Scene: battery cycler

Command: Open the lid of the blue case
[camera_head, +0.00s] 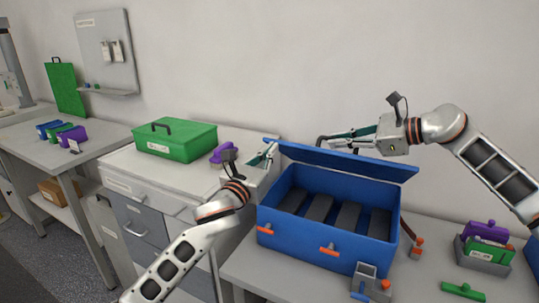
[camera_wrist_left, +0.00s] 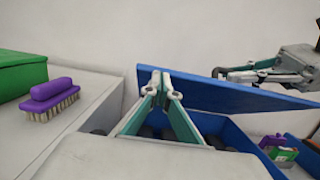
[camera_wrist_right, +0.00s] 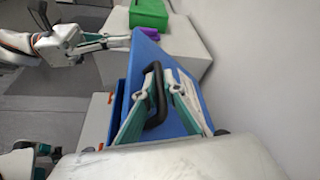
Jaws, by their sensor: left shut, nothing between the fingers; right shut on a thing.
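The blue case (camera_head: 320,235) stands on the bench with its lid (camera_head: 345,160) raised at the back, showing dark blocks inside. My left gripper (camera_head: 270,150) is shut and empty at the lid's left end. In the left wrist view its closed tips (camera_wrist_left: 160,76) overlap the blue lid (camera_wrist_left: 225,97); I cannot tell whether they touch it. My right gripper (camera_head: 324,142) is behind the lid, partly hidden by it. In the right wrist view its fingers (camera_wrist_right: 158,90) are on either side of the lid's black handle (camera_wrist_right: 154,112), shut on it.
A green case (camera_head: 175,140) and a purple brush (camera_head: 222,152) are on the left cabinet. A small grey fixture (camera_head: 370,282) stands in front of the blue case. A grey holder with purple and green packs (camera_head: 486,245) is at the right. Bare wall is behind.

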